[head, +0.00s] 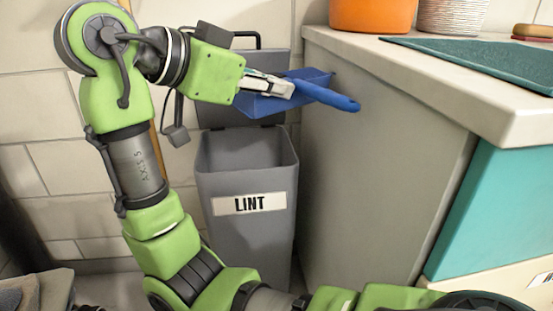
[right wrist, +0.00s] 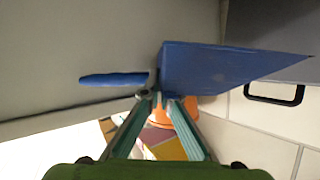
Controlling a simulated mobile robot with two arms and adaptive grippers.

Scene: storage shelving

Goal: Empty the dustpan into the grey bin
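The blue dustpan (head: 258,104) is in the air above the grey bin (head: 245,165), near its back, with its blue handle (head: 335,97) pointing right toward the counter. My right gripper (head: 284,88) is shut on the dustpan where the handle meets the pan. In the right wrist view the pan (right wrist: 225,70) spreads right of the fingertips (right wrist: 158,97) and the handle (right wrist: 112,79) extends left. The bin stands upright, labelled LINT, with its lid (head: 213,113) raised behind it. I cannot see any contents in the pan. My left gripper is not in view.
A counter (head: 385,160) stands close to the bin's right side, with a teal mat (head: 490,62), an orange pot (head: 372,14) and a pale patterned pot (head: 450,15) on top. A tiled wall (head: 30,100) is behind. Dark and grey cloth (head: 40,292) lies at the lower left.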

